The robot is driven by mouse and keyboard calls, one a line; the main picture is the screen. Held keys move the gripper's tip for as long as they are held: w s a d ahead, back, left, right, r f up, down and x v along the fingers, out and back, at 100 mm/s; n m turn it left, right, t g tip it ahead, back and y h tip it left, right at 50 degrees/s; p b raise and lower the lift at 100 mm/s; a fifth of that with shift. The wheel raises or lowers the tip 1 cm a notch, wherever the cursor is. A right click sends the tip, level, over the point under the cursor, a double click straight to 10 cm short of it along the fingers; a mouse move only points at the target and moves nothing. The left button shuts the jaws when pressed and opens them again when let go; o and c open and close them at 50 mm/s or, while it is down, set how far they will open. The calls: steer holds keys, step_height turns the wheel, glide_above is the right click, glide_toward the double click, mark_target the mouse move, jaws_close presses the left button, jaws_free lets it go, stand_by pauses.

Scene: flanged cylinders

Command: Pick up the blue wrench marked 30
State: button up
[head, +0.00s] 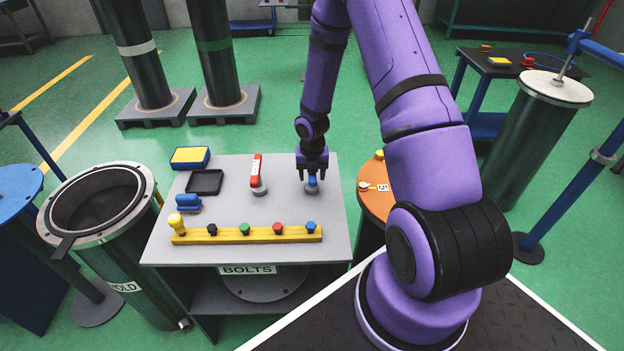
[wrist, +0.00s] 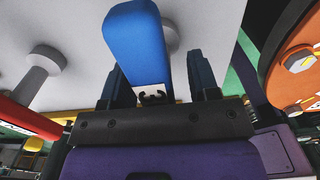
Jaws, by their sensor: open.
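The blue wrench (head: 312,181) is near the right side of the grey table (head: 300,211), on a small grey round stand. In the wrist view its blue handle (wrist: 137,45) fills the upper middle, between the two dark fingers and extending beyond them. My gripper (head: 312,171) points down over the wrench and is open. In the wrist view my gripper's fingers (wrist: 157,75) are apart on either side of the handle, with a visible gap at the right finger.
A red wrench (head: 256,171) stands on its own holder to the left. A yellow rail (head: 246,236) with several coloured bolts lies along the front. A black tray (head: 204,182) and a yellow-blue box (head: 190,157) are at left. An orange round table (head: 373,207) stands at right.

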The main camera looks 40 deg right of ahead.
steer(key=shift+c, duration=0.4)
jaws_close()
step_height(320, 180, up, 10)
stand_by(0.3)
